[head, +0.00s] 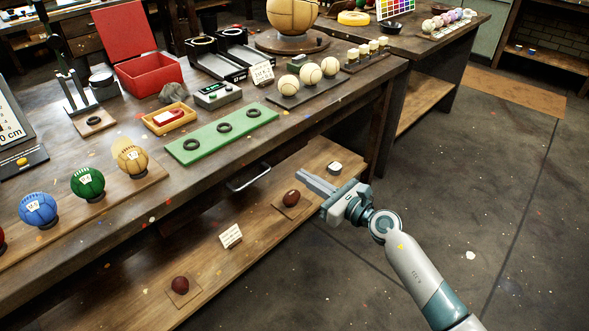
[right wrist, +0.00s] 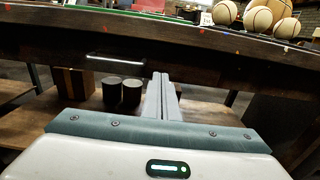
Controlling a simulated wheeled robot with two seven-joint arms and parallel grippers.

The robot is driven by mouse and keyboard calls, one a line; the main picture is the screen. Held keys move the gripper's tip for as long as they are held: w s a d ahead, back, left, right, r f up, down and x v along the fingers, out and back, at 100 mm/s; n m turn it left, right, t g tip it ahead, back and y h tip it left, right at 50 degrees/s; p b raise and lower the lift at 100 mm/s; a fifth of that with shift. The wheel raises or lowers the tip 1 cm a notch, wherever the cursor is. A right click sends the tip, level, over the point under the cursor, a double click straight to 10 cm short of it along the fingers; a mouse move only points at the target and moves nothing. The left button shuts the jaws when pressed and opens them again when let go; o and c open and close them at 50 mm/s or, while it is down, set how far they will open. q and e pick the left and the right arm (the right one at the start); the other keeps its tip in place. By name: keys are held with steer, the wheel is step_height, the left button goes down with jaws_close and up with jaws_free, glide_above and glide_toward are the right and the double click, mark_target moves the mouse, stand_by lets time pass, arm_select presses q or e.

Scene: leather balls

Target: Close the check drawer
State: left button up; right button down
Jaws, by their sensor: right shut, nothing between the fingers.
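The drawer shows under the near edge of the workbench, marked by its silvery bar handle (head: 248,178). The handle also shows in the right wrist view (right wrist: 103,57), left of my fingers, on a dark wooden front. How far the drawer stands out, if at all, I cannot tell. My right gripper (head: 304,175) is shut and empty. It is to the right of the handle and apart from it, in front of the bench over the low shelf; its fingers also show in the right wrist view (right wrist: 160,80). My left gripper is not in view.
The workbench (head: 165,215) carries colored balls, a green board (head: 222,133), a red box (head: 149,80) and several cream balls. A low shelf (head: 225,262) below holds two dark red balls on small plates, a card and a white-topped piece. The floor at right is clear.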

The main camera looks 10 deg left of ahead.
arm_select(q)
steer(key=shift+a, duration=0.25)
arm_select(e)
steer(key=v, duration=0.4)
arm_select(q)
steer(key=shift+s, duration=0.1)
arm_select(e)
steer(key=shift+a, duration=0.1)
